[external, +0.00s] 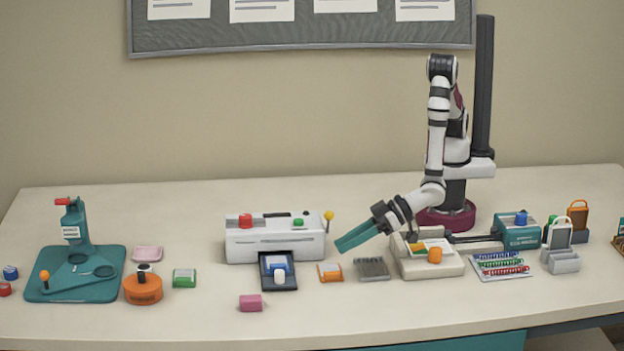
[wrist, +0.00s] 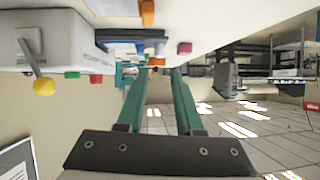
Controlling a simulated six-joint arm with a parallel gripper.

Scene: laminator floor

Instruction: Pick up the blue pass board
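A blue board with a white knob (external: 277,264) lies on a dark tray (external: 291,287) at the front of the white laminator; I take it for the blue pass board. My gripper (external: 343,245) is right of it and above the table, its teal fingers tilted down to the left. In the wrist view the gripper (wrist: 159,72) is open, with an empty gap between its fingers. The board is hard to make out there, as the tray is seen edge-on.
The white laminator (external: 275,244) has red and green buttons and a yellow-topped lever (external: 328,216). An orange board (external: 330,272) and a grey slotted block (external: 372,268) lie right of the tray. A pink block (external: 251,303) and a green board (external: 184,278) are left. The front table is mostly clear.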

